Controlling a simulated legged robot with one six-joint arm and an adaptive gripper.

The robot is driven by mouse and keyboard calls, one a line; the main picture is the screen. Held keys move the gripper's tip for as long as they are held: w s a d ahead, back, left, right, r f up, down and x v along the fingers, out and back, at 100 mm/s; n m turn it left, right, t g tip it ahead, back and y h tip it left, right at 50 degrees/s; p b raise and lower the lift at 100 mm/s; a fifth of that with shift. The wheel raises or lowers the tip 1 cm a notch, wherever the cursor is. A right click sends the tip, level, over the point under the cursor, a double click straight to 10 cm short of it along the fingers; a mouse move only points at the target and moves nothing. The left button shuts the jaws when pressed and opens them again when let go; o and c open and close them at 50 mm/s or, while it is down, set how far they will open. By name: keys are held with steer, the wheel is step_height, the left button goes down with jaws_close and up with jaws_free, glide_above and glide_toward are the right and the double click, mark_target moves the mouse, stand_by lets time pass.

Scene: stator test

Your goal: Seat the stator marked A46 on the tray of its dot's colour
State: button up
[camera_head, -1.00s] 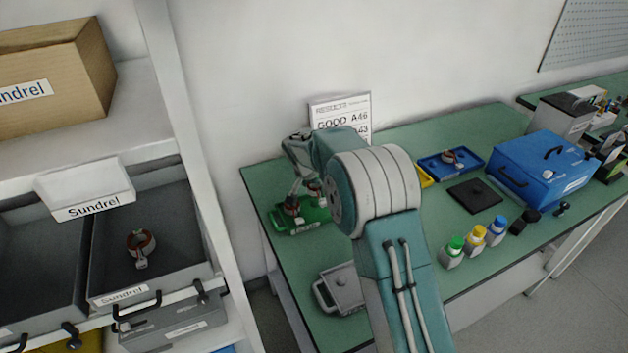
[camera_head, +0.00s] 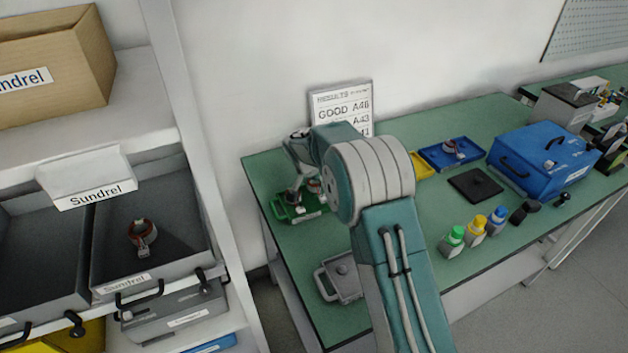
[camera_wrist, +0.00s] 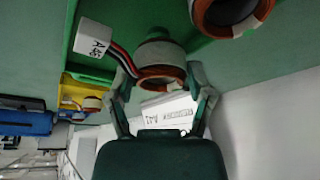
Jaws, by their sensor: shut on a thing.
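In the wrist view my gripper (camera_wrist: 162,88) is shut on a grey and copper-coloured stator (camera_wrist: 160,55). Its wires lead to a white connector (camera_wrist: 92,40) marked A46; no coloured dot can be made out on it. The held stator is over the green tray (camera_wrist: 65,72); I cannot tell whether it touches it. A second stator (camera_wrist: 228,12) is beside it at the top edge. In the head view my gripper (camera_head: 303,187) is low at the green tray (camera_head: 281,207), partly hidden by my arm. The yellow tray (camera_head: 424,166) and blue tray (camera_head: 431,154) lie farther right; the blue one holds a stator (camera_head: 452,147).
A results card (camera_head: 341,98) reading GOOD A46 stands behind my arm against the wall. A grey lidded box (camera_head: 343,277) is on the near bench. A black plate (camera_head: 475,185), a blue case (camera_head: 543,160) and several bottles (camera_head: 475,232) occupy the right. A shelf bin at left holds another stator (camera_head: 141,235).

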steer(key=shift+f, duration=0.7)
stand_by(0.3)
steer(key=o, duration=1.1)
steer(key=shift+r, duration=0.1)
steer(key=shift+r, duration=2.4)
steer(key=shift+o, duration=0.6)
